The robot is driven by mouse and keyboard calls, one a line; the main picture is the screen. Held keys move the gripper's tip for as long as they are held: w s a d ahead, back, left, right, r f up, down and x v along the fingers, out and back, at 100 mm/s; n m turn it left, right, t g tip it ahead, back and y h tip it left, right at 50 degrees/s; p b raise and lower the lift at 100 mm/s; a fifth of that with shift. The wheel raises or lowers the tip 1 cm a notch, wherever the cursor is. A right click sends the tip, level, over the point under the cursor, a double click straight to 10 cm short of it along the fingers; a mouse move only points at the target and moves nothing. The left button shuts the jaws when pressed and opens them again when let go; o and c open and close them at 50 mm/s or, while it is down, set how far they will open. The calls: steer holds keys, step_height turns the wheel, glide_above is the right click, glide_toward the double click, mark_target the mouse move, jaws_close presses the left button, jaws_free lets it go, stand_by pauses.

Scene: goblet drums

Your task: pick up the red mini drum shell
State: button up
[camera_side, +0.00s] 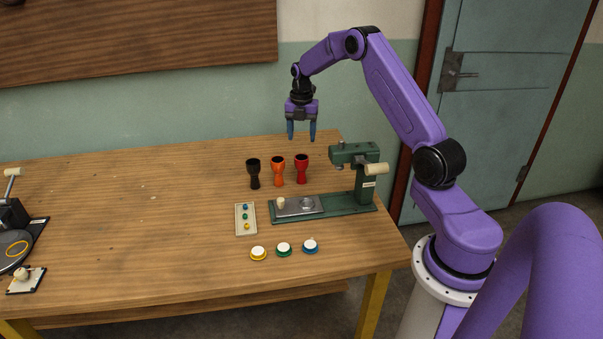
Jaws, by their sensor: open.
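The red mini drum shell (302,168) stands upright on the wooden table, at the right end of a row of three goblet-shaped shells. An orange shell (278,170) stands just left of it and a black shell (253,173) stands at the row's left end. My gripper (301,137) hangs pointing down above the red shell in the picture, with its two blue fingers apart and nothing between them. A gap shows between the fingertips and the shell's rim. The exact depth of the gripper over the shell is hard to tell.
A green press (352,200) with an upright post stands right of and in front of the shells. A small tray (245,219) of coloured pieces and yellow, green and blue discs (284,248) lie nearer the front. Another device (14,240) is at far left. The table's left-centre is clear.

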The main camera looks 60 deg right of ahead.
mark_target(301, 166)
step_height(301, 166, down, 7)
steer(key=shift+f, duration=0.1)
steer(key=shift+s+a+f, duration=0.1)
steer(key=shift+a+f, duration=0.05)
steer(key=shift+f, duration=1.15)
steer(key=shift+s+a+f, duration=0.1)
steer(key=shift+a+f, duration=0.05)
steer(key=shift+f, duration=1.15)
steer(key=shift+c, duration=0.3)
steer(key=c, duration=0.7)
